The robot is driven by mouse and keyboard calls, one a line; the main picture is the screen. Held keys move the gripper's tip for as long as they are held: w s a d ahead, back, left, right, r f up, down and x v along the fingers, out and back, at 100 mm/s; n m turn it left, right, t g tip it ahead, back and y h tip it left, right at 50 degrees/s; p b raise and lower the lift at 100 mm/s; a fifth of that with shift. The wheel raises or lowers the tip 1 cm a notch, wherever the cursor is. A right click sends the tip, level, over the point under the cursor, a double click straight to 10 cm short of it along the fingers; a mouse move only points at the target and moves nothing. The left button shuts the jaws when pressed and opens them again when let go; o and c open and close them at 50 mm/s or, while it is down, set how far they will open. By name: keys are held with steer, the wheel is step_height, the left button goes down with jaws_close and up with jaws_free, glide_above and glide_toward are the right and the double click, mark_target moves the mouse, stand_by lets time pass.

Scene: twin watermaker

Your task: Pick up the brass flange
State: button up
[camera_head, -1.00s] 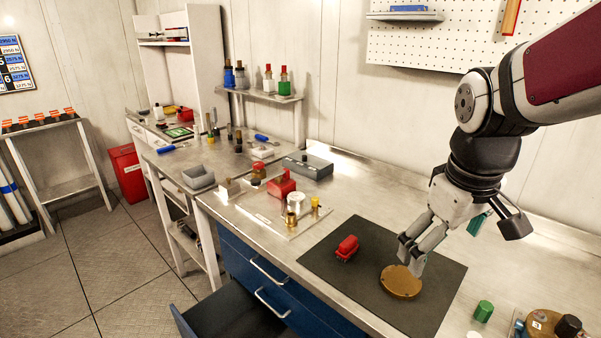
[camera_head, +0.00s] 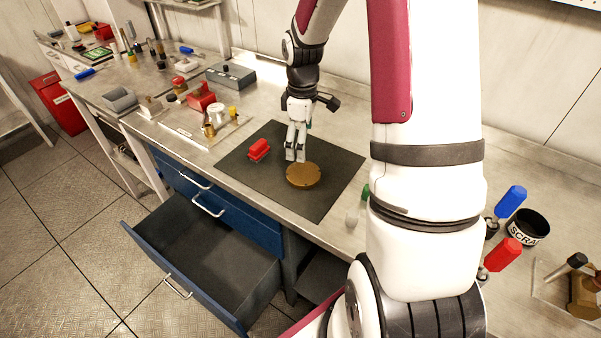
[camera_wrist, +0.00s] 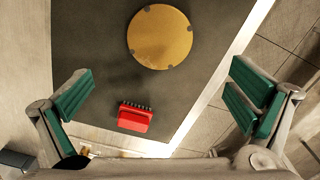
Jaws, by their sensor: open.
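The brass flange (camera_head: 303,176) is a flat round disc lying on the dark mat (camera_head: 330,195) on the bench. In the wrist view the flange (camera_wrist: 160,37) is at the top centre, beyond the fingertips, with small dark notches at its rim. My gripper (camera_head: 295,157) points down close to the flange's far left side in the head view. In the wrist view my gripper (camera_wrist: 163,93) is open, with its green finger pads wide apart and nothing between them. The height of the fingertips above the mat is hard to tell.
A red brush (camera_head: 259,149) lies on the mat left of the flange, and in the wrist view the brush (camera_wrist: 134,117) is near the jaws. An open blue drawer (camera_head: 205,262) juts out below the bench. A scrap cup (camera_head: 528,228) stands at the right.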

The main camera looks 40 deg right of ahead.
mark_target(303, 172)
step_height(303, 172, down, 10)
steer(key=shift+s+d+f+p, duration=0.15)
steer(key=shift+f+p, duration=0.05)
steer(key=shift+p, duration=0.4)
steer(key=shift+c, duration=0.6)
steer(key=c, duration=1.8)
